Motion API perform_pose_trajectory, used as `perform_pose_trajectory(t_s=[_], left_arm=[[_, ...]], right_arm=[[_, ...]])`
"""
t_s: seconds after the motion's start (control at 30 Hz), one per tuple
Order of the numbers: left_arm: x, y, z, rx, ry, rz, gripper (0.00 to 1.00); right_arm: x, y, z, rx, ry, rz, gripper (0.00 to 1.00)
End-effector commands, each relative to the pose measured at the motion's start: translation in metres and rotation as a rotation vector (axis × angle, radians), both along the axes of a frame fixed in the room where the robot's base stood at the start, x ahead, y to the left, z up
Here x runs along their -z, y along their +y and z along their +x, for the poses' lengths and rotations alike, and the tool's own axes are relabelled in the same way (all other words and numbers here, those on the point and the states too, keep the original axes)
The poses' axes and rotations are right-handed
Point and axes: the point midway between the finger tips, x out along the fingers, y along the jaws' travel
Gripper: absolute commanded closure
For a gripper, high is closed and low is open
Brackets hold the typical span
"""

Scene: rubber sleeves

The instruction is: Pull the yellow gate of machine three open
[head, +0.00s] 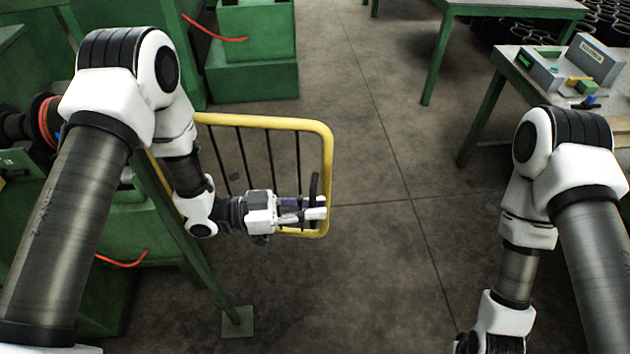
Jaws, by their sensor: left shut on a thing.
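The yellow gate (328,150) is a tube frame with dark vertical bars, standing out over the floor left of the middle in the head view. A dark upright handle (314,186) is at its right end. My left gripper (312,209) is at this end of the gate, shut on the dark handle. My left arm hides the gate's left part and its hinge side. My right arm comes down at the right edge; its gripper is outside the picture.
Green machines (245,75) with red hoses line the left side. A green post with a foot plate (237,322) stands near the gate. A workbench (508,68) with tools is at the right, beside my right arm. The concrete floor (385,200) between is clear.

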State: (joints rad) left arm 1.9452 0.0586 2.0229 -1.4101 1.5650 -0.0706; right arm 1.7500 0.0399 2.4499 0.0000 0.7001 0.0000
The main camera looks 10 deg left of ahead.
Motion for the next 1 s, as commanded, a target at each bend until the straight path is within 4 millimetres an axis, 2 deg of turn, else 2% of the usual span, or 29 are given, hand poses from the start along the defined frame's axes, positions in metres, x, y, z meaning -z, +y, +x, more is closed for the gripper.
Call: perform_pose_trajectory(t_s=[0.1,0.3,0.77,0.8,0.83,0.87,1.0], left_arm=[[0.003,0.003,-0.021,0.055,0.006,0.004,1.0],[0.004,0.007,-0.039,0.108,0.006,0.007,1.0],[0.005,0.008,-0.044,0.123,0.006,0.009,1.0],[0.005,0.008,-0.044,0.123,0.006,0.009,0.77],[0.005,0.008,-0.044,0.123,0.005,0.008,0.66],[0.004,0.008,-0.044,0.122,0.005,0.008,0.61],[0.003,0.008,-0.043,0.121,0.004,0.006,0.61]], right_arm=[[0.001,0.0,0.0,0.0,0.0,0.0,0.6],[0.001,0.0,0.0,0.0,0.0,0.0,0.6],[0.001,0.0,0.0,0.0,0.0,0.0,0.6],[0.001,0.0,0.0,0.0,0.0,0.0,0.6],[0.001,0.0,0.0,0.0,0.0,0.0,0.6],[0.001,0.0,0.0,0.0,0.0,0.0,0.6],[0.001,0.0,0.0,0.0,0.0,0.0,0.6]])
